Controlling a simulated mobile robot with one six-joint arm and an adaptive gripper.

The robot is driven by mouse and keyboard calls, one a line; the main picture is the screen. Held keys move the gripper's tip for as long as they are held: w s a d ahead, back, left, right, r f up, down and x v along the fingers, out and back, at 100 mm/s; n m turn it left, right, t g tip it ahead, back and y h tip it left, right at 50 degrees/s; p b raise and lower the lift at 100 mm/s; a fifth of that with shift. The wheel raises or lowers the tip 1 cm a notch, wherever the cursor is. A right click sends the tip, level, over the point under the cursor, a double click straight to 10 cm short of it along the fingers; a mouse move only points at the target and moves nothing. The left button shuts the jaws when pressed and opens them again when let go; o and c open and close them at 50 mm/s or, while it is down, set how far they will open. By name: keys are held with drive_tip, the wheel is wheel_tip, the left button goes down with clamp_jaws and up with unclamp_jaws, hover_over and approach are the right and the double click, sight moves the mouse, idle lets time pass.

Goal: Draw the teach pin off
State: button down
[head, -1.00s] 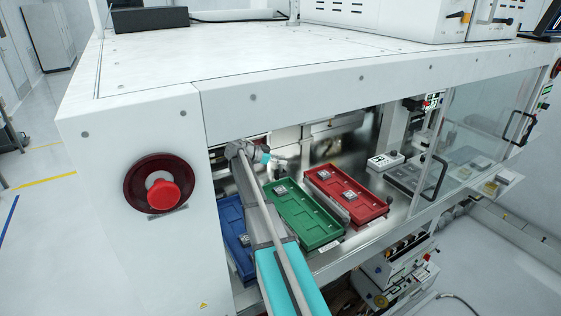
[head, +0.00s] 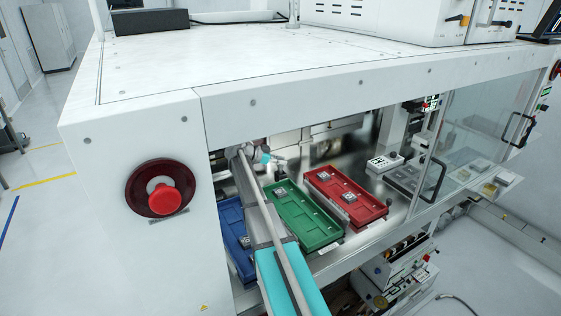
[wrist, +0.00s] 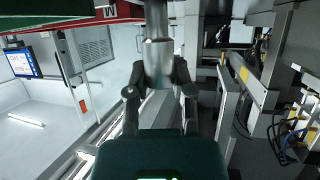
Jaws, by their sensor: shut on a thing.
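The teach pin (wrist: 157,58) shows in the wrist view as a stepped, bright metal cylinder, thicker at its lower part and narrower above. My gripper (wrist: 158,88) is shut on its thick part, with one dark finger on each side. The pin's narrow part runs up out of the top of the frame, so its far end is hidden. In the head view my gripper is small, inside the machine's opening behind the green tray; the pin cannot be made out there.
A white cabinet roof (head: 220,70) overhangs the opening. A glass door (head: 480,120) stands at right. A red emergency button (head: 164,198) is on the left panel.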

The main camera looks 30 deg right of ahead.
drive_tip(key=shift+r, duration=0.2)
drive_tip(key=shift+r+p, duration=1)
drive_tip(key=shift+p, duration=0.25)
